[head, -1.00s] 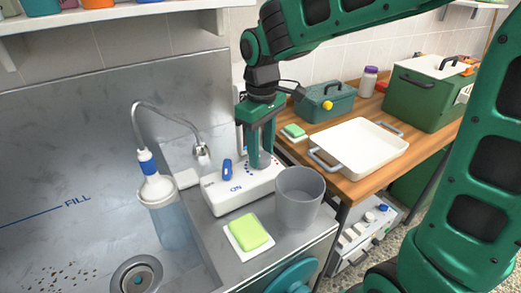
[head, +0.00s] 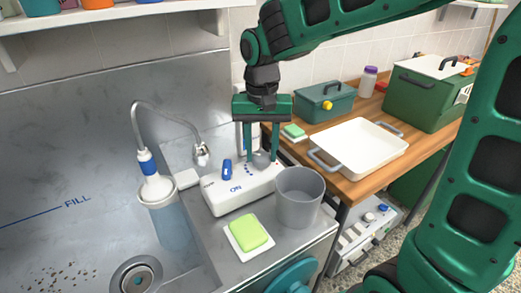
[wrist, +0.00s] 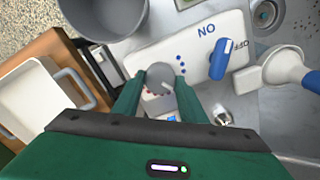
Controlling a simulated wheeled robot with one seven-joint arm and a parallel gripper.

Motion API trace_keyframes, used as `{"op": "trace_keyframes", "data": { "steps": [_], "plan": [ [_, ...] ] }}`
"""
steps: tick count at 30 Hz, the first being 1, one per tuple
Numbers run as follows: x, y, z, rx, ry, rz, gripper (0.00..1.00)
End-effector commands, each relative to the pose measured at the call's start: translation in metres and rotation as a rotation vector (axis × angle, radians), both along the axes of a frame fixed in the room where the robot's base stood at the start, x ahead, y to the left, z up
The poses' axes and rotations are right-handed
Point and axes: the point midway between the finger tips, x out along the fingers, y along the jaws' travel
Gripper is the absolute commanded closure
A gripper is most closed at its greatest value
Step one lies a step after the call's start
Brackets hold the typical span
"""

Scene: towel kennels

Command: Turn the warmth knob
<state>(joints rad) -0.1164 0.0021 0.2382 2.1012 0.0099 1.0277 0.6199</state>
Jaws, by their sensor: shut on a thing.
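The warmth knob (head: 261,160) is a grey round knob on a white control box (head: 224,202), with red and blue dots beside it. In the wrist view the knob (wrist: 160,75) shows a pale pointer mark toward the lower right. My gripper (head: 262,157) points down over the box. Its two green fingers stand on either side of the knob, shut on it, as the wrist view of my gripper (wrist: 160,88) also shows. The fingers hide part of the knob's sides.
A blue lever switch (head: 227,169) stands on the same box between ON and OFF marks. A grey bucket (head: 299,200) stands close to its right, and a green sponge (head: 242,231) lies in front. A sink with a hose lies left; a white tray (head: 357,148) is right.

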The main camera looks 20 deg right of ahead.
Motion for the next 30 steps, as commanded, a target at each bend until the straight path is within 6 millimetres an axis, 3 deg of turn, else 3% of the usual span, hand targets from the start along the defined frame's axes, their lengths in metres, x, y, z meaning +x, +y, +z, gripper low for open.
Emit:
{"op": "trace_keyframes", "data": {
  "steps": [12,29,30],
  "plan": [
    [0.0031,0.0000,0.0022,0.003,-0.009,-0.204,0.84],
    [0.0032,0.0007,0.0023,0.004,-0.011,-0.235,0.84],
    [0.0032,0.0008,0.0024,0.004,-0.011,-0.234,0.60]
  ]
}}
